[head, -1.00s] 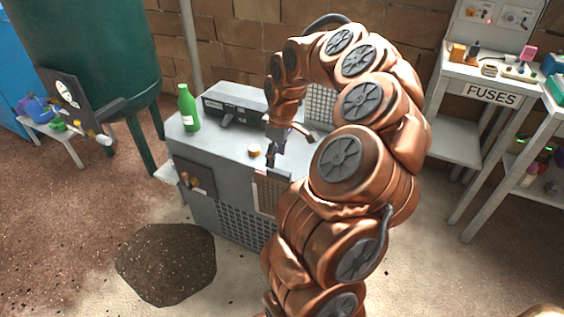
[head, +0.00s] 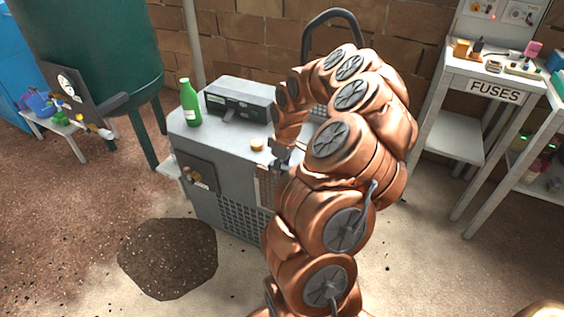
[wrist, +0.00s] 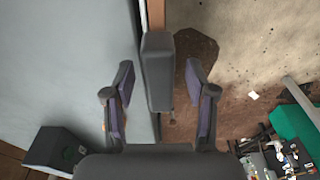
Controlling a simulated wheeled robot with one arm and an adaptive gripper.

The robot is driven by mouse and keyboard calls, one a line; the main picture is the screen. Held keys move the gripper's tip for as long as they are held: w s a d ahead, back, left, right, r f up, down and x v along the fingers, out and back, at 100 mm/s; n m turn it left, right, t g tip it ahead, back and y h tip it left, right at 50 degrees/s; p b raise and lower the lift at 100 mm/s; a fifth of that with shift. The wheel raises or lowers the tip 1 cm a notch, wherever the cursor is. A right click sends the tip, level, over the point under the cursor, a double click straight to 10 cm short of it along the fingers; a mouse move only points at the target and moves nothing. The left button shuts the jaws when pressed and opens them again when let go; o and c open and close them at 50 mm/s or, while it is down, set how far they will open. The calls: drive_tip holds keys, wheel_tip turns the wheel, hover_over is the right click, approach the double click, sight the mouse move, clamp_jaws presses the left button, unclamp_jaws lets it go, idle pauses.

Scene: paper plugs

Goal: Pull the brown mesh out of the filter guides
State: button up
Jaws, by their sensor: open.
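The brown mesh (head: 265,188) stands upright at the front of the grey cabinet, partly hidden behind my arm in the head view. In the wrist view a thin brown strip (wrist: 156,14), which looks like its edge, runs along the cabinet front. A dark grey block (wrist: 158,85), seemingly its handle, lies between my fingers. My gripper (wrist: 160,67) is open, with one finger on each side of the block and visible gaps to both. In the head view my gripper (head: 282,156) is over the cabinet's front edge, mostly hidden. The guides are not clearly visible.
The cabinet top (head: 225,145) carries a green bottle (head: 189,103), a dark box unit (head: 240,101) and a small round knob (head: 257,144). A panel with plugs (head: 194,175) is on the cabinet's front. The floor in front is clear, with a dark patch (head: 168,258).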

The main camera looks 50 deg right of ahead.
clamp_jaws()
idle(0.8)
